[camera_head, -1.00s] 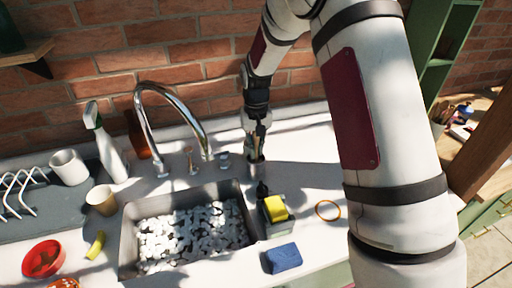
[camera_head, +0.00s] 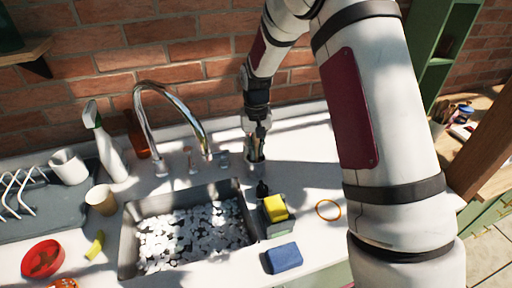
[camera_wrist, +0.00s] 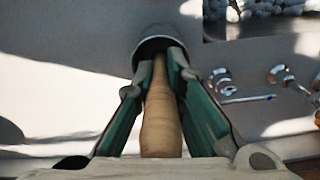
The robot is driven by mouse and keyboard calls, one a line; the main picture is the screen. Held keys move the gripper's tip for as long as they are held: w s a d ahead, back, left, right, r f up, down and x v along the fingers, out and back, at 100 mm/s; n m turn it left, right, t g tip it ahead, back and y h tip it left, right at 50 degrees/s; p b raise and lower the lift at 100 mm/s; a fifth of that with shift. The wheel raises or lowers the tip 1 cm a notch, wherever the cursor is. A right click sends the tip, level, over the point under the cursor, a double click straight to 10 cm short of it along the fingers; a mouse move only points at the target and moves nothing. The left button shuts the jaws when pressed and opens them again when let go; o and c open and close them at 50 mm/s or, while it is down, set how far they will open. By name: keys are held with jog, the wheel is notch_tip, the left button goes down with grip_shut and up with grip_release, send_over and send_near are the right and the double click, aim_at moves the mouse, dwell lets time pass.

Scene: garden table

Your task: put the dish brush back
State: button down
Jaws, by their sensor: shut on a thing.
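The dish brush shows as a tan wooden handle (camera_wrist: 160,125) between the fingers of my gripper (camera_wrist: 158,62) in the wrist view. My gripper (camera_head: 257,143) is shut on this handle. The handle's far end reaches into the dark-rimmed mouth of a round holder (camera_wrist: 143,52), and the brush head is hidden. In the head view, the holder (camera_head: 256,168) stands on the counter behind the sink's right corner, directly below my gripper. The fingertips are close to the rim; I cannot tell whether they touch it.
The sink (camera_head: 128,240) holds many pale pebble-like pieces. The chrome faucet (camera_head: 183,90) arches left of my gripper. A caddy (camera_head: 277,228) with a yellow sponge (camera_head: 275,207) and a blue sponge (camera_head: 283,258) are in front.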

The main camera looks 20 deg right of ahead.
jog(key=shift+f, duration=0.25)
jog(key=c, duration=1.9)
grip_release()
jog(key=shift+r, duration=0.1)
jog(key=shift+r+p, duration=0.65)
jog(key=shift+r, duration=4.75)
jog(key=shift+r, duration=0.1)
